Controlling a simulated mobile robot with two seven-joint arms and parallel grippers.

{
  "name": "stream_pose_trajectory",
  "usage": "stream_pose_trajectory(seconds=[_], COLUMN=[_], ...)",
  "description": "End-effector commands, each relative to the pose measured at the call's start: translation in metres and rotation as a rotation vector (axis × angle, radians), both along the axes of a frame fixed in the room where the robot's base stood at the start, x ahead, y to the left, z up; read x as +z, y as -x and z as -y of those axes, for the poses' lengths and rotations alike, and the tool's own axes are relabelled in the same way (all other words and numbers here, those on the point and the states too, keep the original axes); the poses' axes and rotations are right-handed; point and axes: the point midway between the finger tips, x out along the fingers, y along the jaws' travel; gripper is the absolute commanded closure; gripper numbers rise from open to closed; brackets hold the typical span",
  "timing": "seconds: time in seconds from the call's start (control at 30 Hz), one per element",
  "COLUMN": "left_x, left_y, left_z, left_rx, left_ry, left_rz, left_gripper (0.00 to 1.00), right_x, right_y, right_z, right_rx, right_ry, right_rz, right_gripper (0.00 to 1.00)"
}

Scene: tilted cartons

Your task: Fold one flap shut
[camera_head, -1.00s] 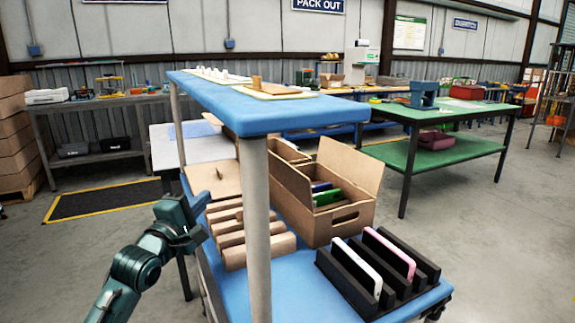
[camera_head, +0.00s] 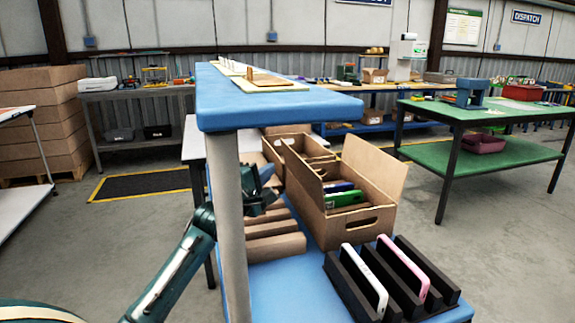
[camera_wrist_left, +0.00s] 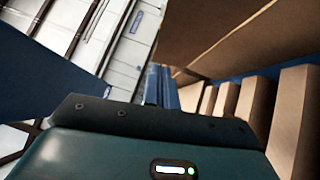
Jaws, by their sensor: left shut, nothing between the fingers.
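An open brown carton (camera_head: 352,222) stands on the blue lower shelf, with one flap (camera_head: 375,165) raised on its right side. Green and blue-white items show inside it. A second open carton (camera_head: 284,150) stands behind it. My left gripper (camera_head: 268,193) is shut and empty, left of the front carton and above the brown blocks; the shelf post partly hides my arm. In the left wrist view, a broad brown cardboard surface (camera_wrist_left: 235,35) fills the upper right, close by. My right gripper is not in view.
A grey post (camera_head: 229,225) and blue upper shelf (camera_head: 270,102) stand close to my left arm. Brown blocks (camera_head: 275,248) lie left of the carton. A black rack (camera_head: 395,285) with white and pink items stands in front. A green table (camera_head: 480,115) is at right.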

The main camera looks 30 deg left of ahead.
Motion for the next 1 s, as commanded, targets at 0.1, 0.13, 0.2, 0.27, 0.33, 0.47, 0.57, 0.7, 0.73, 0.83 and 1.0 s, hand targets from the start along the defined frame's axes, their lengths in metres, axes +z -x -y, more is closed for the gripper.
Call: stream_pose_trajectory(seconds=[0.1,0.13,0.2,0.27,0.33,0.47,0.57,0.7,0.73,0.83,1.0], left_x=[0.004,0.005,0.006,0.008,0.009,0.010,0.010,0.010,0.010,0.010,0.013], left_y=[-0.023,-0.027,-0.036,-0.041,-0.047,-0.052,-0.053,-0.053,-0.053,-0.053,-0.054], left_z=[-0.003,-0.003,0.008,0.013,0.018,0.022,0.024,0.024,0.024,0.024,0.025], left_rx=[0.001,0.001,-0.001,-0.001,-0.001,0.000,0.000,0.000,0.000,0.000,0.000], left_ry=[-0.002,-0.002,0.002,0.002,0.000,0.000,0.000,0.000,0.000,0.000,-0.010], left_rz=[0.001,0.002,0.002,0.002,0.002,0.001,0.000,0.000,0.000,0.000,-0.012], left_gripper=[1.00,1.00,1.00,1.00,1.00,1.00,1.00,1.00,1.00,1.00,1.00], right_x=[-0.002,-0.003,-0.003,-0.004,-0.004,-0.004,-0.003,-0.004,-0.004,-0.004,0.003], right_y=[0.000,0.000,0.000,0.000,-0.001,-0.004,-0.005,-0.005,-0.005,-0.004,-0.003], right_z=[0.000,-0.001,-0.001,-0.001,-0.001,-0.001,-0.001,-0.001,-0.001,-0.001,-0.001], right_rx=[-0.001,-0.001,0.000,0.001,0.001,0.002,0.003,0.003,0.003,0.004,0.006], right_ry=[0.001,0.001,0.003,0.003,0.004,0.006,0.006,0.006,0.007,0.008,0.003], right_rz=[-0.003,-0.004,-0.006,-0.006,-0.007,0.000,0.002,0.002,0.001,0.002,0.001], right_gripper=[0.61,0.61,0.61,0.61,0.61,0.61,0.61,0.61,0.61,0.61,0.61])
